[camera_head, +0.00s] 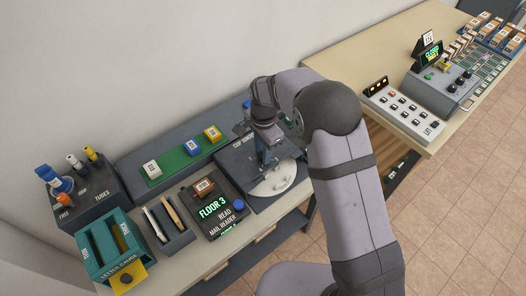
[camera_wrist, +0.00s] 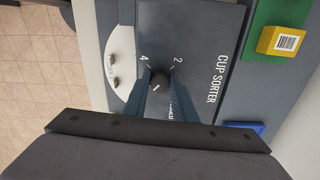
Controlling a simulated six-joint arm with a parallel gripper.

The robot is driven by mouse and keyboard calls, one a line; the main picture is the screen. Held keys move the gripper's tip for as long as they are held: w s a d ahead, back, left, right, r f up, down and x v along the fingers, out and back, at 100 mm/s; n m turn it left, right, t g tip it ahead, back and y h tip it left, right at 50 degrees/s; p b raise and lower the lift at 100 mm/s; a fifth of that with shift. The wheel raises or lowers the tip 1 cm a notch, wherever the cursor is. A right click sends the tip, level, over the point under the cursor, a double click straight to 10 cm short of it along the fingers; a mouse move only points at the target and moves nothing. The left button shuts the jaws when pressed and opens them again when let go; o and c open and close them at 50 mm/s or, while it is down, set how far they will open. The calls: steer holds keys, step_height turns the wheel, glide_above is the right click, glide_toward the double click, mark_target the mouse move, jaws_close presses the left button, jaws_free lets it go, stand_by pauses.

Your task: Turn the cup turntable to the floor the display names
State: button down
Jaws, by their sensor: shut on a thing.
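The cup sorter (camera_head: 232,158) is a dark panel that also shows in the wrist view (camera_wrist: 190,25). Its turntable (camera_head: 285,178) is a pale disc, partly covered by the panel; part of it shows in the wrist view (camera_wrist: 118,52) with small pegs on it. My gripper (camera_wrist: 159,82) points down at the panel and is shut on a small dark knob (camera_wrist: 158,77). The marks 4 and 2 show beside the knob; other marks are hidden by my fingers. The display (camera_head: 212,209) reads FLOOR 3 in green.
Left of the sorter, a green strip (camera_head: 175,164) carries white, blue and yellow blocks. A pen tray (camera_head: 172,240), a teal letter gauge (camera_head: 98,235) and a tube rack (camera_head: 90,197) stand further left. A beige table (camera_head: 350,62) with panels is at right.

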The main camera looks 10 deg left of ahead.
steer(key=shift+w+m, duration=0.1)
steer(key=shift+m, duration=0.3)
steer(key=c, duration=1.5)
jaws_free()
steer(key=shift+o, duration=0.2)
steer(key=shift+r+b, duration=1.1)
steer(key=shift+r, duration=2.65)
steer(key=shift+d, duration=0.15)
